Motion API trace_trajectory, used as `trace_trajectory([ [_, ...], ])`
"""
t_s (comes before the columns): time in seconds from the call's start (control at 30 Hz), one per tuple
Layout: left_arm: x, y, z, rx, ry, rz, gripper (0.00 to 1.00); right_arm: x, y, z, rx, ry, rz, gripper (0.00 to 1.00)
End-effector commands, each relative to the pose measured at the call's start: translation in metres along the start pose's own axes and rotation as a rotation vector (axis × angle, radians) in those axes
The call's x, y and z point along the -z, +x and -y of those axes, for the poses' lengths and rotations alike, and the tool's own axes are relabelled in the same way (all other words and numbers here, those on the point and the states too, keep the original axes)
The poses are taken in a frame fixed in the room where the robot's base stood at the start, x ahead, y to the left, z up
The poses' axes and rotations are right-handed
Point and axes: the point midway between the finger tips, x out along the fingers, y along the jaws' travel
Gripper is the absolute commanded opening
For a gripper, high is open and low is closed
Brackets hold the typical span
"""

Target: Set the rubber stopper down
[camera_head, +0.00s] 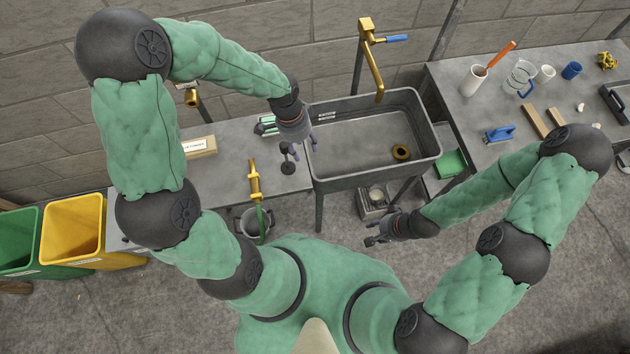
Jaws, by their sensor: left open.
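A small dark piece with a rounded base (287,168), which looks like the rubber stopper, is at the right end of the left counter, near the sink. My left gripper (303,147) is open above the counter's right end, right beside this dark piece. From this angle I cannot tell whether they touch.
A brass tap (372,62) rises behind the sink. A labelled box (198,147) lies on the left counter (225,172). A bucket (255,221) is below it. Yellow (75,228) and green bins stand left. The right bench holds a white cup (474,80) and tools.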

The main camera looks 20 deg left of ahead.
Motion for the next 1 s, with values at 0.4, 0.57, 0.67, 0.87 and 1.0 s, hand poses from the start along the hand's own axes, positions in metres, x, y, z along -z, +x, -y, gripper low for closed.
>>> trace_trajectory([
  [0.4,-0.008,0.140,-0.072,-0.153,-0.577,-0.090,0.50,0.000,0.000,0.000,0.000,0.000,0.000,0.40],
  [0.57,-0.024,0.175,-0.095,-0.164,-0.788,-0.093,0.50,0.000,0.000,0.000,0.000,0.000,0.000,0.40],
  [0.67,-0.033,0.188,-0.105,-0.161,-0.881,-0.091,0.50,0.000,0.000,0.000,0.000,0.000,0.000,0.40],
  [0.87,-0.041,0.198,-0.112,-0.153,-0.962,-0.092,0.50,0.000,0.000,0.000,0.000,0.000,0.000,0.40],
  [1.0,-0.041,0.198,-0.112,-0.152,-0.966,-0.092,0.50,0.000,0.000,0.000,0.000,0.000,0.000,0.40],
])
